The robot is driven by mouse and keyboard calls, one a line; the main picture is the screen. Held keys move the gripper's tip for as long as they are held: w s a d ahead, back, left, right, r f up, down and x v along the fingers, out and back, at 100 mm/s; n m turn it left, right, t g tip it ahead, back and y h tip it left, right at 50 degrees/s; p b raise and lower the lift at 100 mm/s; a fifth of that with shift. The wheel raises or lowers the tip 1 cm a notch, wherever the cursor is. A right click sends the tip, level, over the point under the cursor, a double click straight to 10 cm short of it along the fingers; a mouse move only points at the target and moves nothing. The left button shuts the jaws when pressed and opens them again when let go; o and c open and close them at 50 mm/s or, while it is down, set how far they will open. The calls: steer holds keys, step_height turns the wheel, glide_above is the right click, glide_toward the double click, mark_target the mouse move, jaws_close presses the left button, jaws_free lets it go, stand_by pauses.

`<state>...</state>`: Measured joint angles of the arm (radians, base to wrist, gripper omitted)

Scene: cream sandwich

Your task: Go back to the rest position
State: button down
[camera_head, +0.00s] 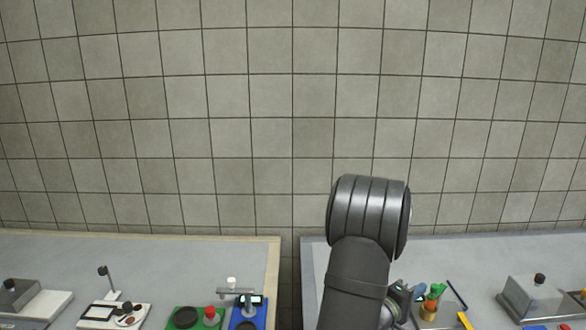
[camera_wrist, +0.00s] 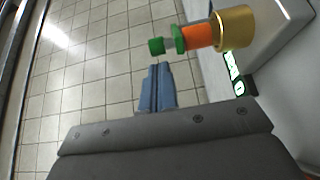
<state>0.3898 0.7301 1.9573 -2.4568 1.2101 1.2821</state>
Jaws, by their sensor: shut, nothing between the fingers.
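My gripper shows in the wrist view (camera_wrist: 157,72), with its two blue-grey fingers pressed together and nothing between them. It points out over the tiled floor, beside the counter edge. The green and orange item (camera_head: 434,294) in the head view looks like the same bottle, just right of my arm.
The right counter (camera_head: 480,255) holds a grey box with a black knob (camera_head: 537,295), a yellow stick (camera_head: 464,320) and a dark stick (camera_head: 457,293). The left counter (camera_head: 150,255) holds several devices, including a blue-based one (camera_head: 246,312). A gap separates the counters.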

steer(key=shift+s+d, duration=0.4)
steer(key=shift+d, duration=0.4)
steer(key=shift+r, duration=0.1)
